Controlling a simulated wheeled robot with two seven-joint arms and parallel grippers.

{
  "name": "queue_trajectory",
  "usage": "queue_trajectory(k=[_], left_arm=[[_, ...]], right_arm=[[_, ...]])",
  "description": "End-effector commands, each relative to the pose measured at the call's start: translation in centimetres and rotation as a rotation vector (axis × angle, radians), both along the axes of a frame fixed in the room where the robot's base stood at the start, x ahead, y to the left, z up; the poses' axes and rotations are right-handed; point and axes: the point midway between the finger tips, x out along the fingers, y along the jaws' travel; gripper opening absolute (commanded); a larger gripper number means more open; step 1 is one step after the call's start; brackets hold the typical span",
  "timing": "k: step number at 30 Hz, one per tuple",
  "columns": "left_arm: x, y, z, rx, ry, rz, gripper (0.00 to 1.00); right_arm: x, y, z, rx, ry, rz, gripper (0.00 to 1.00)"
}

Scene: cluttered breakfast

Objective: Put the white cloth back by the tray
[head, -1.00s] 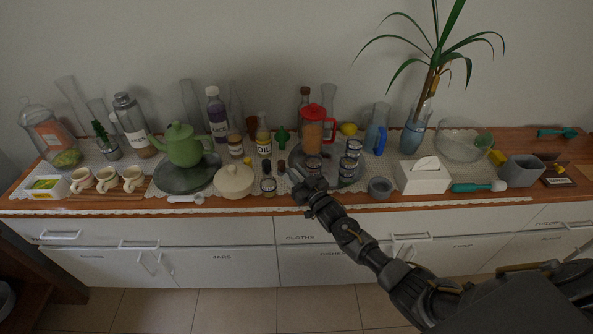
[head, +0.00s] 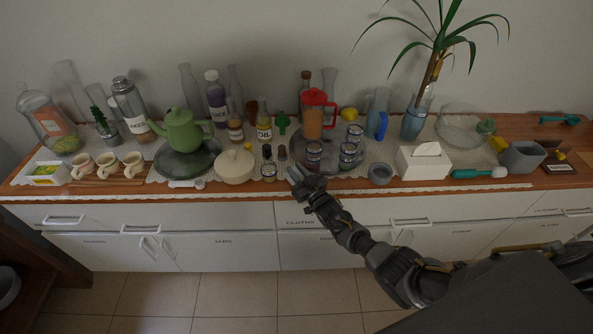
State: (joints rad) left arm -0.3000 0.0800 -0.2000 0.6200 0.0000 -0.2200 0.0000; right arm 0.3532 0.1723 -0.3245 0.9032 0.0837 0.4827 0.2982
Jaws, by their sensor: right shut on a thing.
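My right gripper (head: 296,175) is over the front edge of the counter, in front of the dark round tray (head: 352,168) with jars and a red-lidded jug. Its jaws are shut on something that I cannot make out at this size. I cannot pick out a separate white cloth; a white lace runner (head: 215,184) lies under the things along the counter. A second dark round tray (head: 205,168) holds a green teapot (head: 183,128). My left gripper is not in view.
Left of my right gripper stand small jars (head: 268,170) and a cream lidded pot (head: 234,167). Bottles crowd the back. Drawers lie below, one labelled CLOTHS (head: 296,223).

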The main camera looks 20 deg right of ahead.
Motion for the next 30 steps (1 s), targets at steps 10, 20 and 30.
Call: queue_trajectory(k=[10, 20, 30], left_arm=[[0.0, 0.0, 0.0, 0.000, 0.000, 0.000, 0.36], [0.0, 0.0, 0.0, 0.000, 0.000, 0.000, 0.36], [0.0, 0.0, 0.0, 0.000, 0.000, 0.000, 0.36]], right_arm=[[0.0, 0.0, -0.4, 0.000, 0.002, -0.001, 0.00], [0.0, 0.0, -1.1, 0.000, 0.001, -0.001, 0.00], [0.0, 0.0, -1.2, 0.000, 0.001, 0.000, 0.48]])
